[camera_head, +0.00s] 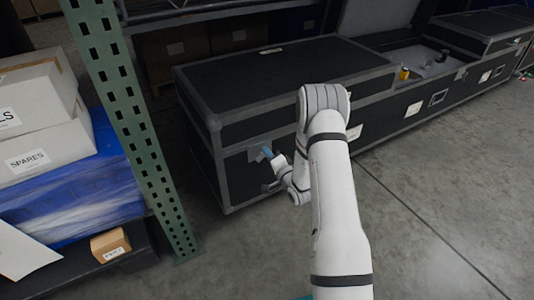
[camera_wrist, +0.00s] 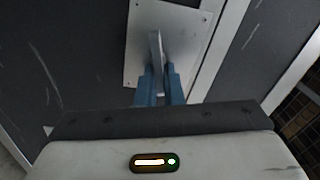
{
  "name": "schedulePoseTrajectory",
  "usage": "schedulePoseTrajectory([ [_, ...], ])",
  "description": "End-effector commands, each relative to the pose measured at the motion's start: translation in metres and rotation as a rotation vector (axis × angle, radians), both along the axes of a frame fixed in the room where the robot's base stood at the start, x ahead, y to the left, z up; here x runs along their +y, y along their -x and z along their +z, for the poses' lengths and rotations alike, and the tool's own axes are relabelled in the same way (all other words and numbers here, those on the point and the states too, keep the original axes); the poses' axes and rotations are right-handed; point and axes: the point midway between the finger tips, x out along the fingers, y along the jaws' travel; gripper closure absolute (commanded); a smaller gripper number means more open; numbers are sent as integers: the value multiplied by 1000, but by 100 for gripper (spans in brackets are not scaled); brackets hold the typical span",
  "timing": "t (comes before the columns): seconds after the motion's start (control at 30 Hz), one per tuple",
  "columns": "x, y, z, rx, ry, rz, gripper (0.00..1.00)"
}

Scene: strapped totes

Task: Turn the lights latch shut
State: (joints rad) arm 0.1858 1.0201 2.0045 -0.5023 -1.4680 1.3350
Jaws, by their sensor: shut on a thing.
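The latch is a grey metal handle (camera_wrist: 155,47) on a pale square plate (camera_wrist: 185,30), fixed to the dark face of a strapped case. In the wrist view my gripper (camera_wrist: 159,72) has its two blue fingers closed on either side of the handle. In the head view my gripper (camera_head: 267,153) is against the front of the near black case (camera_head: 275,75), low at its left part. My arm and the fingers hide most of the latch there. I cannot read a lights label.
A green perforated rack post (camera_head: 130,115) stands close to the left. White boxes marked SPARES (camera_head: 38,150) and a small brown box (camera_head: 110,245) sit on the left. An open case (camera_head: 420,65) holding gear lies farther right. The concrete floor (camera_head: 450,200) at right is clear.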

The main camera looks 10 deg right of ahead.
Motion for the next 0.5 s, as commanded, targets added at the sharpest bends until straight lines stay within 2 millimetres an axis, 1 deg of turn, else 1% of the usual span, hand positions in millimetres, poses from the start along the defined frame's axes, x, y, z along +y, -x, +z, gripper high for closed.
schedulePoseTrajectory([
  [0.2, 0, 0, -3, 49, -146, 1, 100],
  [0.5, -1, 0, -5, 85, -263, 0, 100],
])
